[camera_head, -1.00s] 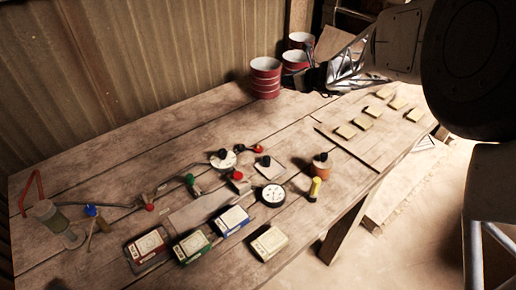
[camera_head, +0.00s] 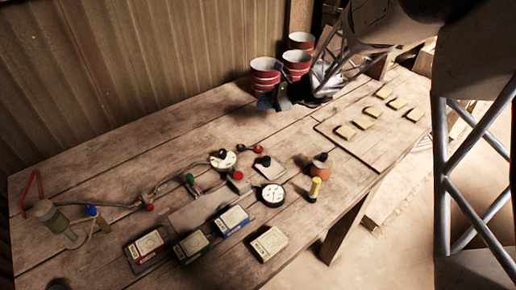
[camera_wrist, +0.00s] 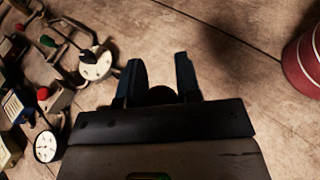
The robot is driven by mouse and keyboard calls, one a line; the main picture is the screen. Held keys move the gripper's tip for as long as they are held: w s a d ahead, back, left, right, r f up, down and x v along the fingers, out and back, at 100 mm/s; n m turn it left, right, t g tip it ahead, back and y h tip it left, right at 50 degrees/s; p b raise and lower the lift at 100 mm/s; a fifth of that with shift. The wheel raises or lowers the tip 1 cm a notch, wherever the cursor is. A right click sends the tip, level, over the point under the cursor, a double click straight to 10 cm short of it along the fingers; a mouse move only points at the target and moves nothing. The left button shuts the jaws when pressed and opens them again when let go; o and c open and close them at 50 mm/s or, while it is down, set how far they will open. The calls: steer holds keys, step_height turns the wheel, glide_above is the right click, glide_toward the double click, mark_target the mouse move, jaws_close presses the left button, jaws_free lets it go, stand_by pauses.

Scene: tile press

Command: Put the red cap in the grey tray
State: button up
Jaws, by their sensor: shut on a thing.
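My gripper (camera_head: 266,101) is above the back of the workbench, in front of the red cans. In the wrist view my gripper (camera_wrist: 160,66) has its two blue fingers apart, with a dark round thing (camera_wrist: 160,95) between them; its colour and kind are hard to tell. Small red tops show on the bench: one at the back (camera_head: 258,149), a red button on a block (camera_head: 237,175) and a red knob at the left (camera_head: 150,206). I cannot tell which, if any, is the red cap. A flat grey piece (camera_head: 190,213), possibly the grey tray, lies behind the boxes.
Red cans (camera_head: 299,62) stand at the back edge; one can (camera_wrist: 303,65) is right of my gripper. Small boxes (camera_head: 268,243), gauges (camera_head: 272,194) and an orange pot (camera_head: 320,168) crowd the middle. Pale tiles (camera_head: 367,112) lie on a board at right. The back-left bench is clear.

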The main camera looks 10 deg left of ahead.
steer(key=s+a+f+n+g, duration=0.1)
steer(key=s+a+n+g, duration=0.2)
steer(key=s, duration=0.6)
steer(key=shift+s+f+n+g+h, duration=0.35)
steer(key=shift+n+g, duration=0.85)
steer(key=shift+g, duration=0.5)
glide_above(253, 151)
steer(key=shift+s+f, duration=0.1)
steer(key=shift+f, duration=2.35)
steer(key=shift+f, duration=0.15)
steer(key=shift+f, duration=2.15)
steer(key=shift+f, duration=0.15)
steer(key=o, duration=0.9)
